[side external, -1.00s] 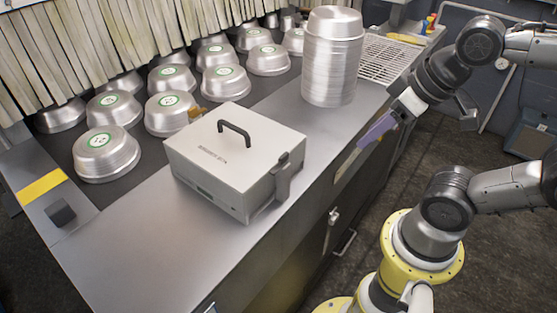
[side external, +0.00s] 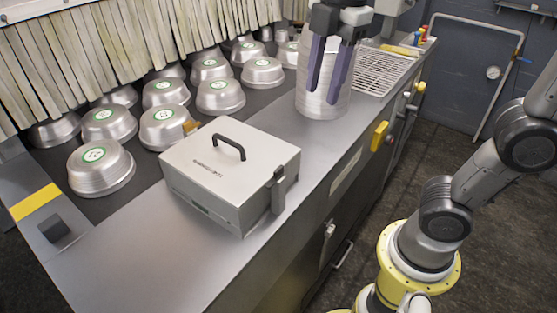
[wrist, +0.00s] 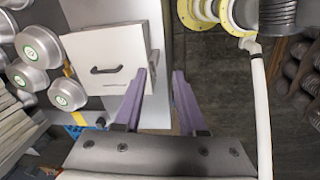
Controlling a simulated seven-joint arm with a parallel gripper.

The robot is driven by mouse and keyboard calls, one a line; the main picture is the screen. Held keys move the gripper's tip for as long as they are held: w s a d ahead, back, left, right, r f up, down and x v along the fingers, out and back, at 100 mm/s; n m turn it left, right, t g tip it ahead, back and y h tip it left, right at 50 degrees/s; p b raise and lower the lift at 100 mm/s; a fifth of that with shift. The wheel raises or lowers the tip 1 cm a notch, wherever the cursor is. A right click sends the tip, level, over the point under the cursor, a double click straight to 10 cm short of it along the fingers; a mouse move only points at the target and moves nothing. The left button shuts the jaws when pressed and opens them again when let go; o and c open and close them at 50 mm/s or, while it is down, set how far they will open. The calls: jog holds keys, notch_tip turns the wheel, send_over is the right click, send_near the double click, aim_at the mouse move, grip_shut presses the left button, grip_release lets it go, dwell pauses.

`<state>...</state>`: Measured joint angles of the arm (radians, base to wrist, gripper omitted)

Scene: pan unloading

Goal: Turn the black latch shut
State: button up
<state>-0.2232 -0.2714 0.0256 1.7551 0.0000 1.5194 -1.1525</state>
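A pale metal box (side external: 215,160) with a black carry handle (side external: 229,146) on its lid sits on the counter; its lid looks down. A dark grey latch piece (side external: 277,190) hangs upright on the box's right face, and I cannot tell whether it is fastened. The box (wrist: 105,55) also shows upper left in the wrist view, lid and handle facing the camera. My gripper (side external: 325,95) points down, its two purple fingers apart and empty, in front of the pan stack in the side view. In the wrist view, my gripper (wrist: 160,74) is right of the box.
A tall stack of metal pans (side external: 320,108) stands behind the box. Several round pans with green labels (side external: 101,168) sit on the dark belt at left. A wire rack (side external: 375,72) lies beyond the stack. The front counter strip (side external: 150,260) is clear.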

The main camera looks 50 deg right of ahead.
jog(key=n+g, duration=0.1)
jog(key=n, duration=0.1)
send_over(278, 168)
jog(key=f, duration=0.1)
notch_tip(278, 168, down, 14)
jog(key=shift+f, duration=0.1)
grip_shut()
dwell(0.4)
